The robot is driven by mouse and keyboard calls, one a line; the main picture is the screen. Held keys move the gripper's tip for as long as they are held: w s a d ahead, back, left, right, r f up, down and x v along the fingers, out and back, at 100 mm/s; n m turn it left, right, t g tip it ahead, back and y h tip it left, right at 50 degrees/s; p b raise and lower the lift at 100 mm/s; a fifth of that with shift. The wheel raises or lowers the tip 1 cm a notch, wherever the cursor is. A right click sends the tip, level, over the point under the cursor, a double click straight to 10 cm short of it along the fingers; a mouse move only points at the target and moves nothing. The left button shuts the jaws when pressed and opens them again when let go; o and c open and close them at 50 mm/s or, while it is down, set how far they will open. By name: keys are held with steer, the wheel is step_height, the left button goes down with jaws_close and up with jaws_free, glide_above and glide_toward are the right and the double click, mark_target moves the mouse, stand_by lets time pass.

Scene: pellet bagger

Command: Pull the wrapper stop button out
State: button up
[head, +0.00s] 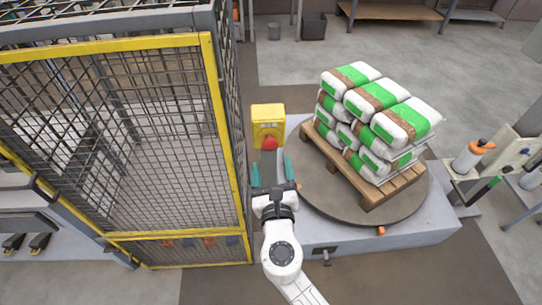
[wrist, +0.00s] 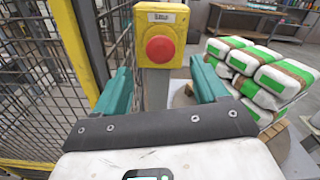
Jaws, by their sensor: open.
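The wrapper stop button (head: 269,144) is a red mushroom head on the front of a yellow box (head: 268,113). In the wrist view the red button (wrist: 160,49) sits in the middle of the yellow box (wrist: 160,16), under a small label, on a grey post (wrist: 155,88). My gripper (head: 272,172) is open, its teal fingers spread wide and empty. In the wrist view my gripper (wrist: 160,85) has one finger on each side of the post, and the button shows above and between them. The fingers appear apart from the button.
A yellow-framed mesh cage (head: 228,140) stands close on the left. On the right, a turntable (head: 330,200) carries a wooden pallet (head: 375,190) stacked with green-and-white bags (head: 380,97). A side stand with a white bottle (head: 468,157) is at far right.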

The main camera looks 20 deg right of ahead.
steer(key=v, duration=0.5)
stand_by(0.4)
steer(key=s+d+f+m+g+h, duration=0.1)
steer(key=s+d+f+m+g, duration=0.4)
steer(key=d+m, duration=0.5)
steer(key=s+d+f+m+g+h, duration=0.25)
steer(key=s+d+m+g, duration=0.35)
steer(key=m, duration=0.6)
steer(key=s+a+f+m+g+y, duration=0.2)
steer(key=s+f+m+y, duration=0.1)
steer(key=s+m, duration=0.3)
steer(key=s+a+f+m+g+y, duration=0.2)
steer(key=s+f+m+g+y, duration=0.1)
steer(key=s+m+y, duration=0.3)
steer(key=s+m, duration=0.1)
steer(key=s, duration=0.1)
steer(key=shift+s+f, duration=0.25)
steer(key=shift+s, duration=0.15)
steer(key=shift+c, duration=0.3)
